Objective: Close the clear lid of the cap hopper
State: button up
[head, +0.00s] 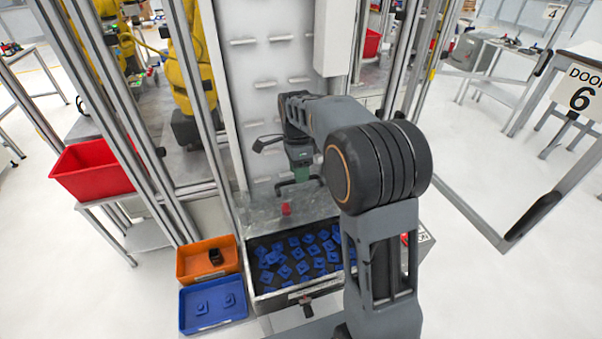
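The cap hopper (262,303) is a dark open-topped bin full of blue caps, low in the middle of the head view. A greyish see-through panel (262,219), which looks like the clear lid, stands behind the caps with a small red knob (286,208) on it. The caps are uncovered, so the lid appears open; its exact tilt is hard to tell. My gripper (301,187) points down just above the red knob in the picture. Its two dark fingers are spread apart with nothing between them. My arm hides the hopper's right end.
An orange bin (192,268) with a dark item and a blue bin (190,318) with a few parts sit left of the hopper. A red bin (95,172) rests further left.

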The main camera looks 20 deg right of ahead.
jog(key=shift+s+f, duration=0.1)
jog(key=shift+f, duration=0.6)
grip_shut()
